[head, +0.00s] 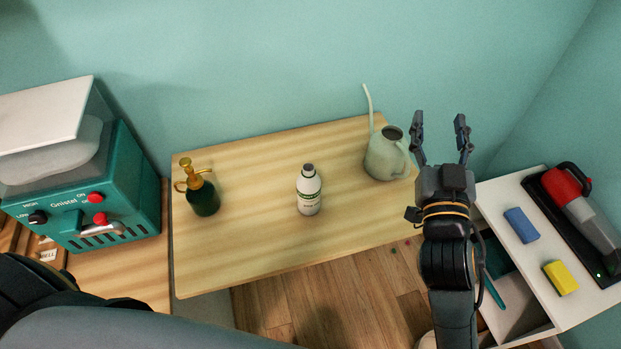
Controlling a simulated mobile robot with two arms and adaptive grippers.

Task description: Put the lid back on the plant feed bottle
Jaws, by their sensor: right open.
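The plant feed bottle (309,196), white with a green label band, stands upright near the middle of the wooden table. Its top is dark grey; I cannot tell whether that is a lid or a bare neck. I cannot make out a separate lid anywhere. My right gripper (440,132) is open and empty, with its fingers pointing up in the picture. It appears to the right of the watering can, well apart from the bottle. My left gripper is out of view.
A dark green sprayer (204,199) with a brass top stands left on the table, and a pale watering can (381,160) stands right. A teal machine (118,195) is at far left. A white cabinet (512,254) at right holds a blue block, yellow block and handheld vacuum.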

